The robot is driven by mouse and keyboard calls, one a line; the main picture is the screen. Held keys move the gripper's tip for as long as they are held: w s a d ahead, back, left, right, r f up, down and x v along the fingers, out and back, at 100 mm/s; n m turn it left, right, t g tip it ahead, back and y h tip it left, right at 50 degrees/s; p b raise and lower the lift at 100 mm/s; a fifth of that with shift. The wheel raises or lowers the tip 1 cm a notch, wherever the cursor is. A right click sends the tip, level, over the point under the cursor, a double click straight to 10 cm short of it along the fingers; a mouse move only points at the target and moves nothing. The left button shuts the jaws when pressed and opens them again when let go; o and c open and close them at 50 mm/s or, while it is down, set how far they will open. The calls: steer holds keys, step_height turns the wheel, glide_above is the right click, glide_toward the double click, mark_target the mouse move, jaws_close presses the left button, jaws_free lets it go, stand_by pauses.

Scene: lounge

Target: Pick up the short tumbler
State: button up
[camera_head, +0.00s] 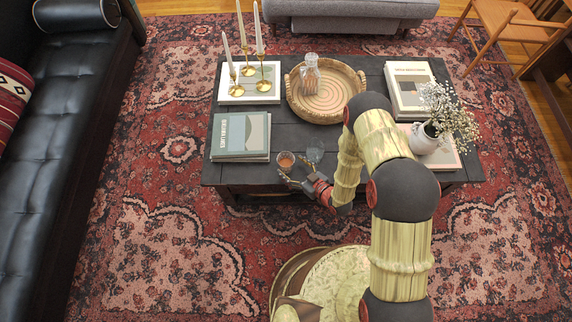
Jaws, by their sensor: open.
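Two small glasses stand near the front edge of the dark coffee table (290,131). One is a short tumbler (286,160) with amber-brown content. The other is a clear, bluish glass (315,152) just to its right and slightly farther back. I cannot tell for sure which is the shorter. My gripper (293,176) reaches in from the right at the table's front edge, open, with its fingers close to the amber tumbler. Whether they touch or surround it is too small to tell. My arm hides part of the table's right side.
A round wicker tray (341,110) holds a decanter (310,72). Green-grey books (240,135) lie front left, brass candlesticks (236,83) stand back left. A white vase with flowers (425,136) and more books (408,86) are at right. A black sofa (65,120) is left.

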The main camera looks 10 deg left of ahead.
mark_target(281, 159)
steer(key=b+x, duration=0.1)
steer(key=x, duration=0.3)
steer(key=shift+s+f+b, duration=0.2)
steer(key=shift+f+b, duration=0.1)
steer(key=shift+b, duration=0.1)
steer(key=shift+w+a, duration=0.15)
steer(key=shift+c, duration=0.9)
steer(key=c, duration=1.3)
steer(key=shift+r, duration=0.15)
